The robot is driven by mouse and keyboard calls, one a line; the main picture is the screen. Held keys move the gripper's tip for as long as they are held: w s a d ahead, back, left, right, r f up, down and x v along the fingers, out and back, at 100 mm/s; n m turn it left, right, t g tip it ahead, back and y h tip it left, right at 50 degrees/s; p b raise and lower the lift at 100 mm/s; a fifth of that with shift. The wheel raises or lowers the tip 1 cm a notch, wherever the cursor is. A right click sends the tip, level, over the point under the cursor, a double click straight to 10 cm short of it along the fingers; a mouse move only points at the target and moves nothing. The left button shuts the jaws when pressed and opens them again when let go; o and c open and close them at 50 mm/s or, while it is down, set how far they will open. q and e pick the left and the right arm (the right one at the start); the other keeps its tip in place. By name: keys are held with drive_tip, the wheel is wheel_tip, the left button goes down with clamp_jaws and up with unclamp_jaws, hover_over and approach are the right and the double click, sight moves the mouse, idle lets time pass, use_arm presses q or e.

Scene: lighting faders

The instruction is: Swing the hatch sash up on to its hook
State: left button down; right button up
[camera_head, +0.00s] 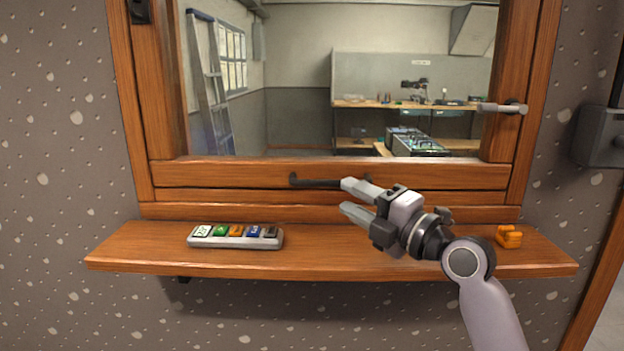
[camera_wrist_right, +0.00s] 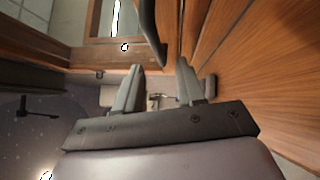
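The hatch sash (camera_head: 240,173) is a wooden-framed glass pane hanging down in its wooden frame, and it looks closed. A dark bar handle (camera_head: 308,182) lies across its bottom rail. My right gripper (camera_head: 349,197) is open and empty, in front of the rail by the handle's right end. One finger overlaps the handle there; I cannot tell if they touch. In the right wrist view the open fingers (camera_wrist_right: 160,84) have a gap between them, and the dark bar (camera_wrist_right: 148,32) shows just beyond. A hook is not clearly visible. My left gripper is out of view.
A wooden shelf (camera_head: 330,262) juts out below the hatch. It carries a grey box with coloured buttons (camera_head: 235,237) and an orange block (camera_head: 509,237). A metal lever (camera_head: 502,107) sticks out at the frame's right side. A dark fitting (camera_head: 139,11) sits at upper left.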

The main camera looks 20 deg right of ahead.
sight(329, 186)
drive_tip(key=shift+w+a+r, duration=0.15)
drive_tip(key=shift+w+r, duration=0.1)
drive_tip(key=shift+w, duration=0.15)
drive_tip(key=p+x, duration=0.1)
drive_tip(key=x, duration=0.3)
drive_tip(key=shift+a+p, duration=0.15)
drive_tip(key=shift+p, duration=0.25)
drive_tip(key=shift+x, duration=1)
drive_tip(key=shift+c, duration=0.3)
drive_tip(key=shift+f, duration=0.1)
clamp_jaws()
